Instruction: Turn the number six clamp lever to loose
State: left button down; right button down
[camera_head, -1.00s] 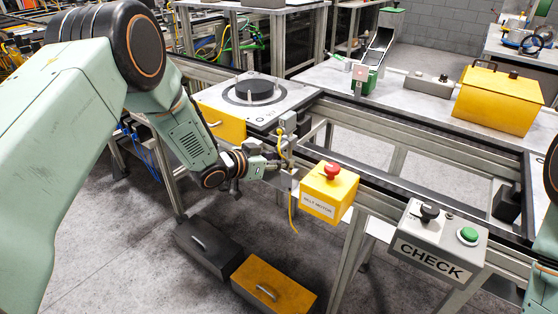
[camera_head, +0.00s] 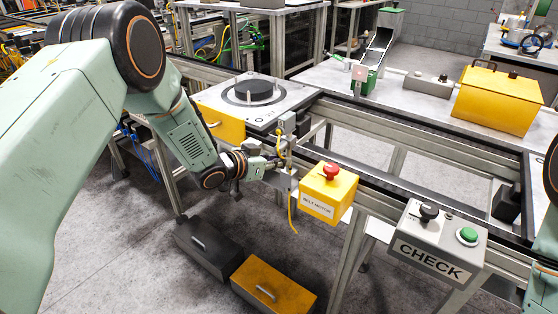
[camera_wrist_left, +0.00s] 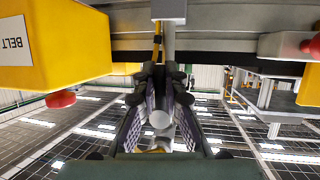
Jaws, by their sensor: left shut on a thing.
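My left gripper (camera_head: 279,164) is at the small grey bracket fixed to the front rail, left of the yellow belt motor box. In the left wrist view its two ribbed fingers (camera_wrist_left: 160,112) close around a grey part with a round end (camera_wrist_left: 159,119), likely the clamp lever. The fingers hide much of this part in the head view. I cannot read a number or a loose mark on it. A yellow cable (camera_head: 292,215) hangs below the bracket. My right gripper is not in view.
The yellow belt motor box (camera_head: 323,203) with its red button (camera_head: 332,170) is close on the right. The CHECK box (camera_head: 436,245) is farther right. A plate with a black disc (camera_head: 255,91) lies behind. Black and yellow cases (camera_head: 273,290) stand on the floor.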

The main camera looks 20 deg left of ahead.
pick_arm(q)
jog(key=shift+s+d+r+n+t+h+b, duration=0.2)
jog(key=shift+d+r+n+t+h+b, duration=0.3)
jog(key=shift+n+h, duration=1.05)
jog(key=shift+s+d+r+n+t+h+b, duration=0.25)
jog(key=shift+d+r+n+h+b, duration=0.4)
jog(key=shift+n, duration=1.95)
jog(key=shift+s+d+r+n+t+h+b, duration=0.25)
jog(key=shift+n+h+b, duration=0.6)
jog(key=shift+n, duration=1.2)
jog(key=shift+w+d, duration=0.1)
jog(key=shift+d, duration=0.05)
jog(key=c, duration=1.4)
grip_release()
jog(key=shift+r, duration=0.1)
jog(key=v, duration=1.2)
